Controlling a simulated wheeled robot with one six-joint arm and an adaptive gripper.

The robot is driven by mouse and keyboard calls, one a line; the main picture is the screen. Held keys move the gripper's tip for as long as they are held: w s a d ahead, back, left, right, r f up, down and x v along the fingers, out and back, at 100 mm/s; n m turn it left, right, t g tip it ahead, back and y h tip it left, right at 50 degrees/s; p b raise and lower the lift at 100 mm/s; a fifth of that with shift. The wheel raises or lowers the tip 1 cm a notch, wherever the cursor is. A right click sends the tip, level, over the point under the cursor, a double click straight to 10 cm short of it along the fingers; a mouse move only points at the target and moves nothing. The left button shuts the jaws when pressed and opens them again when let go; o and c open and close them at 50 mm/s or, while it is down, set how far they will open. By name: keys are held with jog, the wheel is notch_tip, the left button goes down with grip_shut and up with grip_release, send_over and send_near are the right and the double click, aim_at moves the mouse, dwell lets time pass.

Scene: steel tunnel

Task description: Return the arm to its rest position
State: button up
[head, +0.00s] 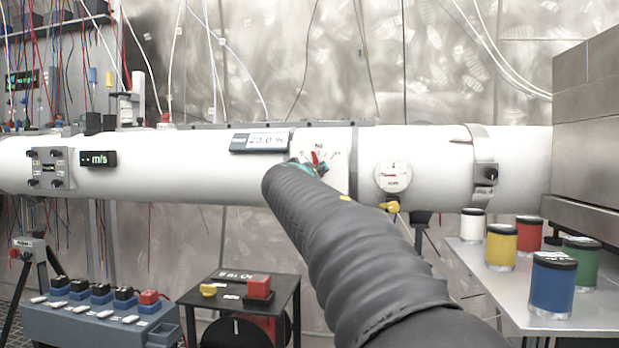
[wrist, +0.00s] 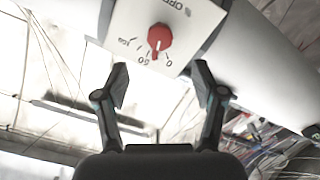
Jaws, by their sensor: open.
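My arm reaches out from the lower right in the head view, and its dark sleeved links cover part of the white pipe (head: 225,160). My gripper (wrist: 161,85) is open and empty in the wrist view, its two fingers apart. The red knob (wrist: 159,37) on a white dial plate (wrist: 125,25) lies just beyond the fingertips, and I see no contact. In the head view the red knob (head: 316,158) shows just above the end of my arm. Most of my gripper is hidden behind the arm there.
A round gauge (head: 393,176) with a yellow valve handle (head: 389,206) sits right of my arm. Coloured canisters (head: 501,244) stand on a side table (head: 480,262) at the right. A small dark table (head: 240,286) with a red block and a blue switch box (head: 95,318) stand lower left.

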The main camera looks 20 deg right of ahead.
dwell(0.5)
jog(key=s+a+f+g+y, duration=0.1)
jog(key=s+f+g, duration=0.15)
jog(key=f, duration=0.45)
jog(key=s+f+n+g+y+p, duration=0.1)
jog(key=s+f+g, duration=0.1)
jog(key=s+f, duration=0.35)
jog(key=s+a+f+g+y, duration=0.1)
jog(key=s+f+g, duration=0.1)
jog(key=f, duration=0.6)
jog(key=s+a+f+g+y+p, duration=0.1)
jog(key=s+a, duration=0.4)
jog(key=s, duration=0.5)
jog(key=s+a+f+g+y+p, duration=0.1)
jog(key=s+a+f+y+p, duration=0.2)
jog(key=s, duration=0.6)
jog(key=s+a+f+g+y+p, duration=0.1)
jog(key=s+a+f+y+p, duration=0.2)
jog(key=s, duration=0.7)
jog(key=a+f+p, duration=0.1)
jog(key=a+f, duration=0.1)
jog(key=a, duration=0.1)
jog(key=shift+s+a, duration=0.3)
jog(key=shift+s, duration=0.05)
jog(key=shift+f, duration=0.1)
